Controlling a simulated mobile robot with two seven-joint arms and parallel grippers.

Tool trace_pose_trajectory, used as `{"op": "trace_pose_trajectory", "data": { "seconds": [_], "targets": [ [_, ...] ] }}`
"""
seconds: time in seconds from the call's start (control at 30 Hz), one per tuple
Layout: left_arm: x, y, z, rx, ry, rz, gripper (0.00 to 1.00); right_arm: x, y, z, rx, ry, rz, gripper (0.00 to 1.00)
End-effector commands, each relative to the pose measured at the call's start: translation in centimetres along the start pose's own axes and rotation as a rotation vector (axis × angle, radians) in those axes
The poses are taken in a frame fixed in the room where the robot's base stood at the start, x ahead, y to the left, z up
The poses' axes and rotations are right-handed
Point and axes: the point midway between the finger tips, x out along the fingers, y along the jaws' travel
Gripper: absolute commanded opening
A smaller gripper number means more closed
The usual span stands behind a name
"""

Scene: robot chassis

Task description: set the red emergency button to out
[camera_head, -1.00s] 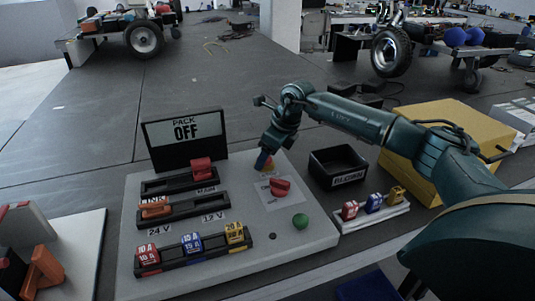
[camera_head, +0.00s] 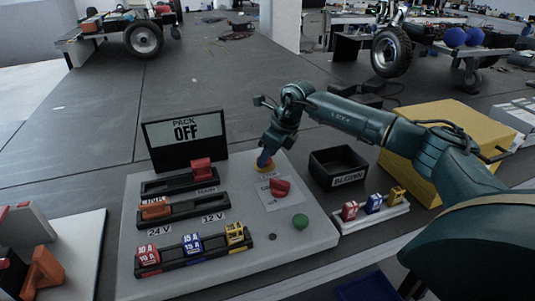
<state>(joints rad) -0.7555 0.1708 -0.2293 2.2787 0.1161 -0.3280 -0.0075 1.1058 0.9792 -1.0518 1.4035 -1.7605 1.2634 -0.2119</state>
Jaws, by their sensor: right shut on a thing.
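The red emergency button sits on a yellow base (camera_head: 264,170) at the back right of the grey panel (camera_head: 285,245). My right gripper (camera_head: 264,160) is down over it, and the fingers hide most of the button. The gripper is shut on the button. Whether the button is in or out cannot be seen. A display (camera_head: 184,138) behind the panel reads "PACK OFF". My left gripper is not in view.
A red rotary knob (camera_head: 280,187) and a green button (camera_head: 300,221) are close in front of my right gripper. A black bin (camera_head: 338,167) and spare fuses (camera_head: 372,205) stand right, before a yellow box (camera_head: 425,135).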

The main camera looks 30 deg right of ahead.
Motion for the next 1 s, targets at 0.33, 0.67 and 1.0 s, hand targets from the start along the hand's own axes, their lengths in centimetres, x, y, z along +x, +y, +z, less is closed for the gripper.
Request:
{"op": "trace_pose_trajectory", "data": {
  "seconds": [0.33,0.67,1.0],
  "targets": [
    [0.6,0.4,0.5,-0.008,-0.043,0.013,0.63,-1.6,-0.1,0.7,0.0,-0.003,-0.001,0.0],
    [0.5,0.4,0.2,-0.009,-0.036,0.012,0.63,-1.5,0.0,0.6,0.0,-0.002,-0.001,0.59],
    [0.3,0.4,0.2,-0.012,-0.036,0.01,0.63,-2.1,-0.1,0.6,0.0,-0.002,-0.001,0.59]
  ]
}}
